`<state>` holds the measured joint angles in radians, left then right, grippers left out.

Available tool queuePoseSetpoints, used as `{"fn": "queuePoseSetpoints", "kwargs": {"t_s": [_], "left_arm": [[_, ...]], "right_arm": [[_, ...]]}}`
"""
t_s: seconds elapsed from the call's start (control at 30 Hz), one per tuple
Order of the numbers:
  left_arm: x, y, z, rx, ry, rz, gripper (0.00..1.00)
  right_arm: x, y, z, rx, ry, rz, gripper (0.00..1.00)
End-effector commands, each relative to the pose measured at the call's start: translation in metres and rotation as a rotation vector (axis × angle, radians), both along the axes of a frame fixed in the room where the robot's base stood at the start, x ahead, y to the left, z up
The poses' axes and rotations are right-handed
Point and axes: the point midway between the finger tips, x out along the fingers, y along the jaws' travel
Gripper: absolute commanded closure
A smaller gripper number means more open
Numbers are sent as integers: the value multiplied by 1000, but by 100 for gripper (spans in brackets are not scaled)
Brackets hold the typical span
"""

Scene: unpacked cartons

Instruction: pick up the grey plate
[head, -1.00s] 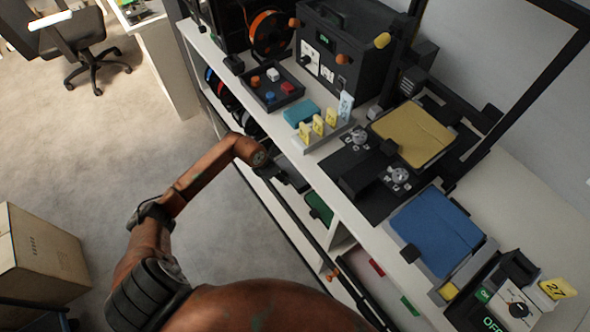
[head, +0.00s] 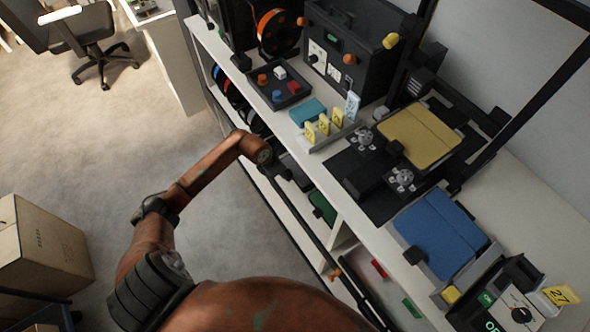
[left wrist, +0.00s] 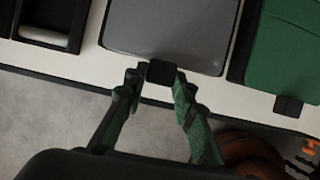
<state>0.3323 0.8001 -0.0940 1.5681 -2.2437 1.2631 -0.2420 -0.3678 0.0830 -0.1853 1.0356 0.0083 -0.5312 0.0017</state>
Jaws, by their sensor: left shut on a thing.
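The grey plate (left wrist: 172,32) lies flat on a white shelf in the left wrist view, with a black tab (left wrist: 161,72) at its near edge. My left gripper (left wrist: 158,80) is shut on this tab, one finger on each side. In the head view my left arm reaches to the lower shelf, and the gripper (head: 287,176) is small and dark there. The plate is hard to make out in that view. My right gripper is not in view.
A green plate (left wrist: 288,45) lies right of the grey one, and a dark tray (left wrist: 48,25) lies left. Above, the bench top holds a blue plate (head: 440,232), a yellow plate (head: 418,136) and a button tray (head: 278,90). A carton (head: 42,245) stands on the floor at left.

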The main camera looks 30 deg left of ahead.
Motion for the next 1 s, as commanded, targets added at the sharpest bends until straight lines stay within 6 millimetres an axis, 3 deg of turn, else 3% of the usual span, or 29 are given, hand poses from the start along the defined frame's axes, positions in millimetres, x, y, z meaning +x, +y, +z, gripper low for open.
{"fn": "queuePoseSetpoints", "kwargs": {"t_s": [0.27,0.47,0.67,0.77,1.0], "left_arm": [[0,1,9,2,-2,-1,100],[2,1,39,4,-6,-1,100],[-34,3,77,4,-4,-3,100],[-50,5,96,4,-3,-2,100],[-98,8,114,2,0,-1,100]], "right_arm": [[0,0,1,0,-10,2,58],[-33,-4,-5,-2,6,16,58],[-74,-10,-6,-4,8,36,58],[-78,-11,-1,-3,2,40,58],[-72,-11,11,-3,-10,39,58]]}}
